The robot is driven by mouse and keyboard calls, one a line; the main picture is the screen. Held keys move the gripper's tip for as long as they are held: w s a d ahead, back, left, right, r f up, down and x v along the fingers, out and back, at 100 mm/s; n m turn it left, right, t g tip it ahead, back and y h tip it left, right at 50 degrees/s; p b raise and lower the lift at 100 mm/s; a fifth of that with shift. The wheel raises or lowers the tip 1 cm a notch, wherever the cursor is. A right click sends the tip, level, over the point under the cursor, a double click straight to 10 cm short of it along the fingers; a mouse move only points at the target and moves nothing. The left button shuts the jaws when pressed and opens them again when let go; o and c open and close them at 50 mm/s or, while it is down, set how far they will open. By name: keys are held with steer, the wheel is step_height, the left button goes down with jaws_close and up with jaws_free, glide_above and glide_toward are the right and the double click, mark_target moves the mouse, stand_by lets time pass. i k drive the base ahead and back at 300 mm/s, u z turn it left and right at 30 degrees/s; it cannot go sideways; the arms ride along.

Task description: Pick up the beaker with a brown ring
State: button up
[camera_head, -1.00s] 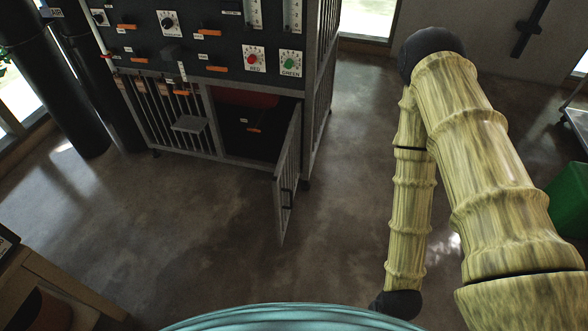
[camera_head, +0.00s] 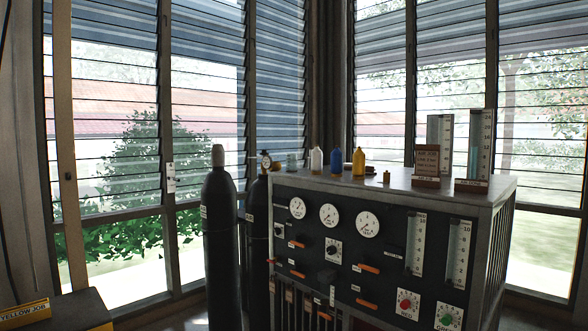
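I see no beaker with a brown ring that I can make out. On top of the dark control cabinet (camera_head: 440,185) stand small vessels: a pale greenish one (camera_head: 291,161), a white bottle (camera_head: 316,161), a blue bottle (camera_head: 336,162), a yellow bottle (camera_head: 359,162) and a tiny brown-orange item (camera_head: 386,177). They are too small to show any ring clearly. My gripper is not in view.
Two dark gas cylinders (camera_head: 219,245) stand left of the cabinet, before louvred windows (camera_head: 205,120). Two upright gauges (camera_head: 475,150) stand on the cabinet's right end. A yellow-labelled dark box (camera_head: 60,312) is at the lower left.

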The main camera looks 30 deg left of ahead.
mark_target(292, 159)
steer(key=u, duration=0.5)
steer(key=i, duration=0.55)
steer(key=u, duration=1.05)
steer(key=i, duration=0.95)
steer(key=u, duration=0.25)
